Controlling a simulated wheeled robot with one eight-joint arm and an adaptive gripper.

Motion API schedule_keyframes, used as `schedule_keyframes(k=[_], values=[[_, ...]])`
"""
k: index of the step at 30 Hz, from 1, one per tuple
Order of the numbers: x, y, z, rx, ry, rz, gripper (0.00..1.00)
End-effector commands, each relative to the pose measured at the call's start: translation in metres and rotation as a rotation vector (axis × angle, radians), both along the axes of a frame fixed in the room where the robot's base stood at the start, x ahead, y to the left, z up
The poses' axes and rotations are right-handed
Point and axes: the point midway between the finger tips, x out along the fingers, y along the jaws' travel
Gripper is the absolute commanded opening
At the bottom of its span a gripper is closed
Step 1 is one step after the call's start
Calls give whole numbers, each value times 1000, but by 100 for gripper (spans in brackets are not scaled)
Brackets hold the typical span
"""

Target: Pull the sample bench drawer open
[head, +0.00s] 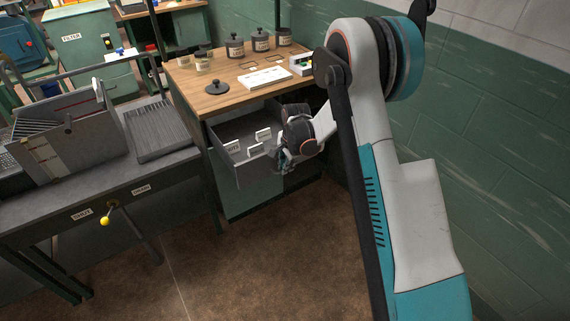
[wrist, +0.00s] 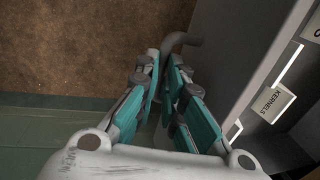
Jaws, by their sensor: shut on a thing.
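The sample bench drawer (head: 255,172) stands pulled out from under the wooden-topped bench (head: 218,104), its grey inside and white labels showing in the head view. My gripper (head: 284,158) is at the right part of the drawer front. In the wrist view my gripper (wrist: 164,68) has its teal fingers closed around the grey curved drawer handle (wrist: 184,40). My wrist hides part of the drawer in the head view.
Jars (head: 260,40), a loose black lid (head: 216,87) and a white tray (head: 265,77) sit on the bench top. A dark table (head: 100,200) with a yellow-knobbed lever (head: 105,220) stands at the left. A green block wall (head: 490,130) is at the right. The brown floor (head: 250,270) in front is clear.

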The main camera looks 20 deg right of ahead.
Motion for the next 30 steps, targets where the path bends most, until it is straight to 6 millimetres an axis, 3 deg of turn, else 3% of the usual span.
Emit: schedule_keyframes(k=[8, 9, 12, 23, 30], values=[[0, 0, 0, 0, 1, 0, 0], [0, 0, 0, 0, 1, 0, 11], [0, 0, 0, -1, 1, 0, 30], [-1, 0, 2, 0, 0, 0, 30], [-6, -2, 31, 0, 0, 0, 30]])
